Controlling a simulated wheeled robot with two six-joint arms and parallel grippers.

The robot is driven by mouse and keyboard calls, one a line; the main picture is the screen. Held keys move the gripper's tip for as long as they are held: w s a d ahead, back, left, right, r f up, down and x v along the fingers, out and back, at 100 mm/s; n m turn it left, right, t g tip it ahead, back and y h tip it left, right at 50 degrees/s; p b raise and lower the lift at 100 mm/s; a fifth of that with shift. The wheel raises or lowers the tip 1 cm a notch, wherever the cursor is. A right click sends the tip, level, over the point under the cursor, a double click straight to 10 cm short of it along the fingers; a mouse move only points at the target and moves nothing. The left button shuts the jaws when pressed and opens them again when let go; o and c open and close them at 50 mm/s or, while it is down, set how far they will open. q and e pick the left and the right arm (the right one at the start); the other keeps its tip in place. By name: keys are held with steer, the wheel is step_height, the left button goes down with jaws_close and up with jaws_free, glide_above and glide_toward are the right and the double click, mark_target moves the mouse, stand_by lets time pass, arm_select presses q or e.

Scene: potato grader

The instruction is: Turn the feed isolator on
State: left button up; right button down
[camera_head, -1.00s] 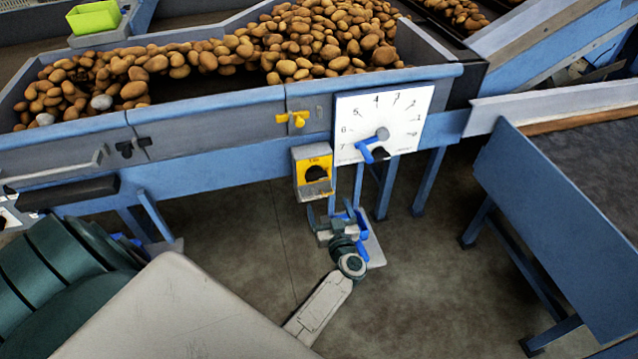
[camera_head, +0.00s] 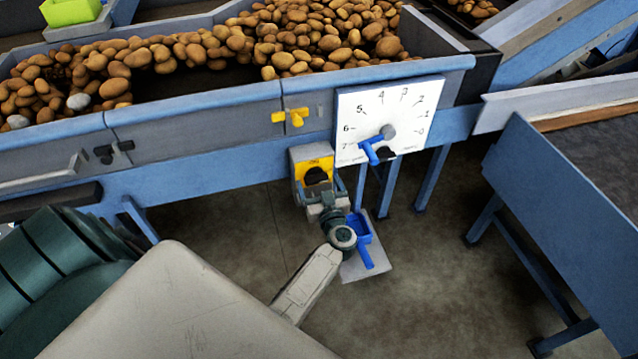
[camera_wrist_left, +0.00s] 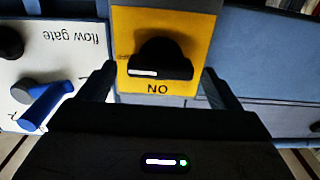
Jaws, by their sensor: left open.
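The feed isolator (camera_head: 299,162) is a box with a yellow face below the potato hopper, left of the white dial board. Its black rotary knob (camera_wrist_left: 158,58) shows in the left wrist view, with a white mark toward the left and upside-down "ON" lettering beside it. My right gripper is not in view.
The white flow gate dial board (camera_head: 405,105) with a blue lever (camera_head: 370,152) stands close on the right. A yellow handle (camera_head: 295,117) is above the isolator. A blue fitting on a grey plate (camera_head: 378,262) lies just below right. Bare floor (camera_head: 440,290) is beyond.

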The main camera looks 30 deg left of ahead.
arm_select(q)
steer(key=c, duration=1)
steer(key=shift+r+n+p, duration=0.1)
steer(key=shift+n+p, duration=0.4)
steer(key=shift+n, duration=0.6)
steer(key=n, duration=0.2)
steer(key=shift+s+n, duration=0.1)
steer(key=shift+n, duration=0.2)
steer(key=shift+a+n+p, duration=0.1)
steer(key=shift+n+p, duration=0.2)
steer(key=shift+n, duration=0.6)
steer(key=n, duration=0.3)
steer(key=shift+f+n+b, duration=0.25)
steer(key=shift+n+b, duration=0.05)
steer(key=n, duration=0.2)
steer(key=shift+s+f+n+b, duration=0.1)
steer(key=shift+n+b, duration=0.3)
steer(key=n+b, duration=0.1)
steer(key=n, duration=0.2)
steer(key=shift+n, duration=0.3)
steer(key=shift+n+b, duration=0.4)
steer(key=shift+n, duration=0.2)
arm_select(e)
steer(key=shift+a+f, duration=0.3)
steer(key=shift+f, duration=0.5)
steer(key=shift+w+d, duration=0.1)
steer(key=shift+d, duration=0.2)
